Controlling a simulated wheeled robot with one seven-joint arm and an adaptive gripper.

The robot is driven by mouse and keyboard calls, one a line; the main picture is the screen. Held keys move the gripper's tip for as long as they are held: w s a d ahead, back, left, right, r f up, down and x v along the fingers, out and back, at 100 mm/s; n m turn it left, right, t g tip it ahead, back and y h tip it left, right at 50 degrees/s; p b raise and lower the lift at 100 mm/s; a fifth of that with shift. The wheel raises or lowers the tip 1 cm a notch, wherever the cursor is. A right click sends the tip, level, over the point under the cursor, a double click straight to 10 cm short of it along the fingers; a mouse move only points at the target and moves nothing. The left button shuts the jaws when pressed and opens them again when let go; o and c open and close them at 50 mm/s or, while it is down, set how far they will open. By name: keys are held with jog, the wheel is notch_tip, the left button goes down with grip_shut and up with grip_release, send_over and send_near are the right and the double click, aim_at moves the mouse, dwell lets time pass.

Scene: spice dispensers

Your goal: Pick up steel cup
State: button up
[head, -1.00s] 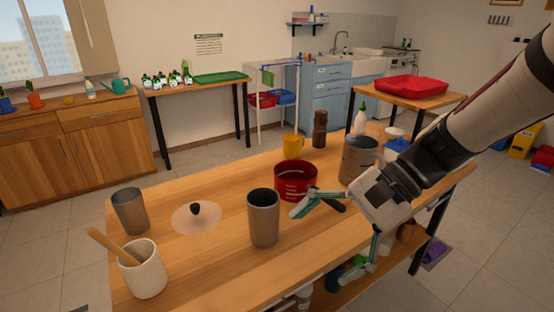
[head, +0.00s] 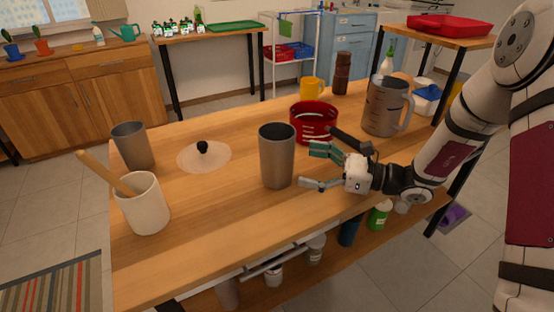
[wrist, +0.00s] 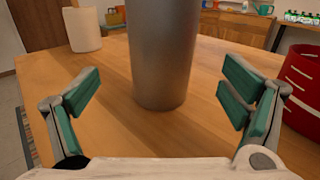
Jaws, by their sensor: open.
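A tall steel cup (head: 277,158) stands upright near the middle of the wooden table. In the wrist view the steel cup (wrist: 162,55) stands straight ahead, between and beyond the fingertips; its top is cut off. My gripper (head: 318,168) is open and empty, low over the table just right of the cup, with its fingers pointing at it. In the wrist view both green-padded fingers of my gripper (wrist: 160,90) are spread wider than the cup, and neither touches it. A second, similar steel cup (head: 133,146) stands at the table's left end.
A red pot (head: 313,121) with a dark handle stands close behind my gripper. A steel pitcher (head: 384,108), yellow mug (head: 312,89) and brown grinder (head: 342,72) stand farther back. The table's front is clear.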

aim_at(276, 155)
jog(key=b+x, duration=0.1)
jog(key=x, duration=0.7)
jog(key=shift+w+a+r, duration=0.15)
jog(key=shift+a+r, duration=0.05)
jog(key=c, duration=1.4)
jog(key=shift+r, duration=0.1)
jog(key=shift+c, duration=0.2)
